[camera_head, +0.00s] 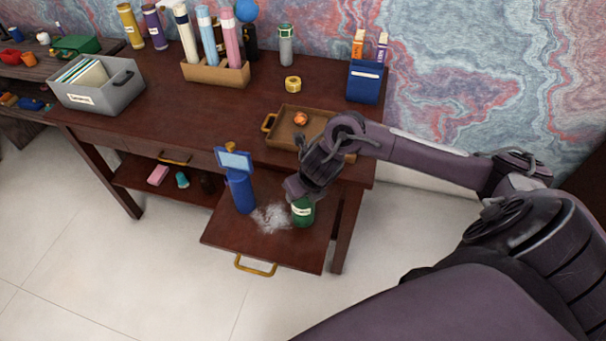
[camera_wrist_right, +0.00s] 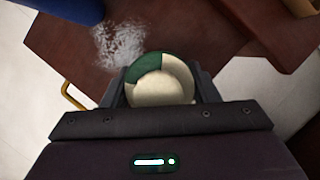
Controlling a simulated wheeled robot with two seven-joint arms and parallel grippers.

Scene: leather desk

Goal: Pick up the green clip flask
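A green flask (camera_head: 302,212) with a pale label stands upright in the open drawer, or just above its floor; I cannot tell which. In the right wrist view its round top (camera_wrist_right: 160,82) is cream and green and sits between the fingers. My right gripper (camera_head: 297,190) comes down over the top of this flask, with one finger on each side. The fingers look close to its sides, but whether they press on it is unclear. My left gripper is not in view.
The drawer (camera_head: 275,250) also holds a blue bottle (camera_head: 241,192) left of the flask and a whitish patch (camera_head: 271,217) between them. Above, a tray (camera_head: 283,131) with an orange item (camera_head: 300,119) lies on the desk. A grey, green-topped container (camera_head: 286,47) stands at the back.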

